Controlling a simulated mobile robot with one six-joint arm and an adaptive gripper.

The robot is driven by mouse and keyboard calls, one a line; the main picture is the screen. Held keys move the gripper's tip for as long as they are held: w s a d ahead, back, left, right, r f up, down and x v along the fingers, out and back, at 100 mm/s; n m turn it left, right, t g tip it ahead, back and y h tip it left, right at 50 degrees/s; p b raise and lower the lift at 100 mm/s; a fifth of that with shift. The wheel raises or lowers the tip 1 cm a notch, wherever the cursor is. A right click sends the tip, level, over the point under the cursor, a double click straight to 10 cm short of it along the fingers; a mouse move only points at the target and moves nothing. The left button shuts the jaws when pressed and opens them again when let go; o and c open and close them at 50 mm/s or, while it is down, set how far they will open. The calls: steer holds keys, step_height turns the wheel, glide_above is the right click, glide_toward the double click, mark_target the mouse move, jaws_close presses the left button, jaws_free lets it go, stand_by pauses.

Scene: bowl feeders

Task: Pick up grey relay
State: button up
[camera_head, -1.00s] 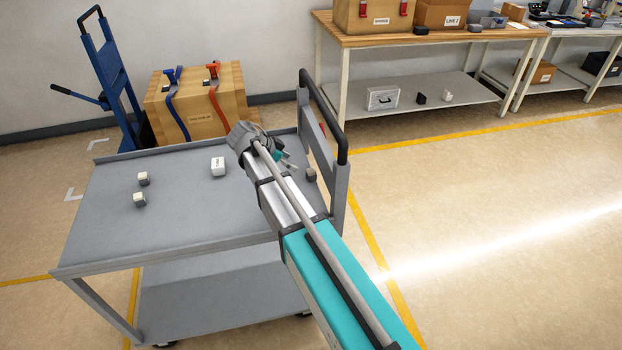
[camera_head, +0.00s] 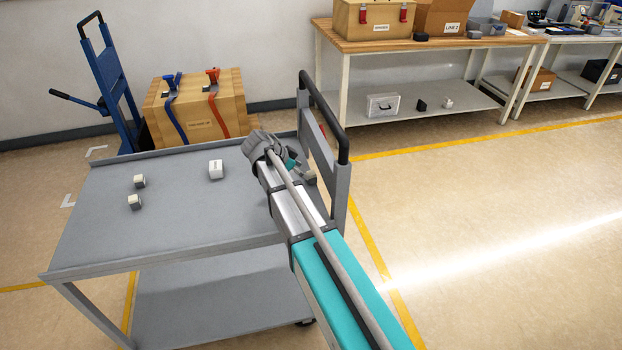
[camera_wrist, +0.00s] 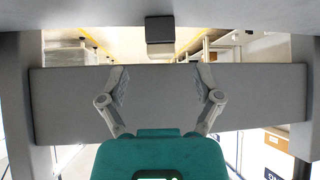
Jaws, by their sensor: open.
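The grey relay (camera_wrist: 159,29) is a small dark grey block on the grey cart top, seen at the top middle of the wrist view. In the head view it lies near the cart's handle end and is hard to make out beside my gripper. My gripper (camera_wrist: 162,76) is open and empty, its two fingers apart. In the wrist view the relay lies beyond the fingertips, roughly centred between them, not touching. In the head view my gripper (camera_head: 291,164) is over the right end of the cart (camera_head: 170,225), partly hidden by my arm.
A white block (camera_head: 215,169) and two small pale-and-dark blocks (camera_head: 139,181) (camera_head: 134,202) stand on the cart's left and middle. The cart's upright handle (camera_head: 324,115) rises close beside my gripper. A workbench (camera_head: 440,41) stands behind. The cart's front middle is clear.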

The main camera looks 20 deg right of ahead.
steer(key=shift+f, duration=0.1)
steer(key=b+x, duration=0.3)
steer(key=shift+w+a+f, duration=0.1)
steer(key=shift+a+f, duration=0.05)
steer(key=shift+f, duration=0.2)
steer(key=shift+b+x, duration=0.45)
steer(key=shift+x, duration=0.4)
steer(key=shift+r, duration=0.1)
steer(key=shift+c, duration=0.3)
jaws_close()
